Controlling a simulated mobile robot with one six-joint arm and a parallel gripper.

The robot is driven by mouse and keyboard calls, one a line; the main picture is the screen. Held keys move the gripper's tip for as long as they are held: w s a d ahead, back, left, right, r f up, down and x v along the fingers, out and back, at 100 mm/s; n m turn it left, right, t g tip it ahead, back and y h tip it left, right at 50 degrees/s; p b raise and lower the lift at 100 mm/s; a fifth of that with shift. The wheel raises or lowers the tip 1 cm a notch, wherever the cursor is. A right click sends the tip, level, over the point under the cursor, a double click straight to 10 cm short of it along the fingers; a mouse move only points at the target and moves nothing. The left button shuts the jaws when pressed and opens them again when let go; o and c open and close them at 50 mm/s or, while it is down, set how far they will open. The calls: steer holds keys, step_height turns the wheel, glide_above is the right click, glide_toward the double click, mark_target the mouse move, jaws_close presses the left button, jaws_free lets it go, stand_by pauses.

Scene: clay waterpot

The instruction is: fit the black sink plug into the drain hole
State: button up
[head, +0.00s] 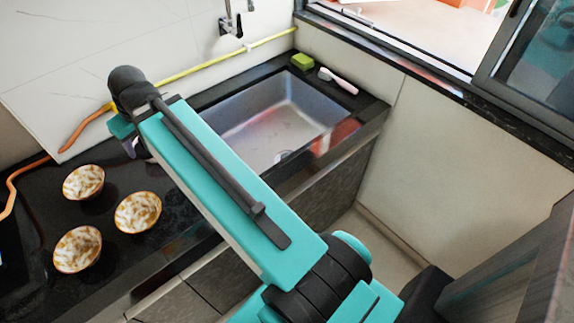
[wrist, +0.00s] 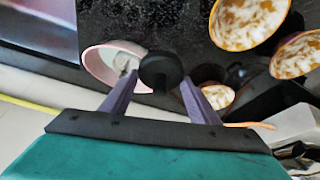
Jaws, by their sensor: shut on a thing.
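The black sink plug (wrist: 161,71) is round and dark, held between the two fingers of my gripper (wrist: 159,80) in the wrist view. My gripper is shut on it, over the black counter and apart from the sink. The grey metal sink (head: 262,132) lies to the right of my gripper in the head view. A small round mark (head: 283,155) at the near end of its floor may be the drain hole; my arm cuts close to it and I cannot tell.
Three patterned bowls (head: 138,212) stand on the black counter (head: 35,205) at left. A pink-rimmed bowl (wrist: 98,65) lies beside the plug in the wrist view.

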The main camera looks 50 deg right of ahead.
steer(key=n, duration=0.2)
steer(key=n+y, duration=0.1)
steer(key=shift+s+d+f+n, duration=0.15)
steer(key=shift+f+n, duration=0.15)
steer(key=shift+n, duration=0.1)
steer(key=shift+d+f+n+g+y, duration=0.2)
steer(key=shift+d+n+g+y, duration=0.25)
steer(key=shift+n, duration=0.55)
steer(key=shift+d+f+n+g+y, duration=0.1)
steer(key=shift+d+n+g+y, duration=0.1)
steer(key=shift+d+n, duration=0.15)
steer(key=shift+d+f+n+g+y, duration=0.1)
steer(key=shift+d+n+y, duration=0.1)
steer(key=shift+n, duration=0.25)
steer(key=s+d+f+n+g+b, duration=0.1)
steer(key=s+d+f+n+b, duration=0.2)
steer(key=d, duration=1.3)
steer(key=s+d+f+n, duration=0.1)
steer(key=s+d+f, duration=0.25)
steer(key=d, duration=1.25)
steer(key=s+d+f+b, duration=0.2)
steer(key=s+d+f, duration=0.1)
steer(key=f, duration=0.4)
steer(key=s+d+f+m+b, duration=0.1)
steer(key=s+d+f+b, duration=0.1)
steer(key=s+d+f, duration=0.2)
step_height(320, 180, down, 3)
steer(key=shift+d+f+m+t, duration=0.1)
steer(key=shift+d+m+t, duration=0.25)
steer(key=shift+d, duration=0.75)
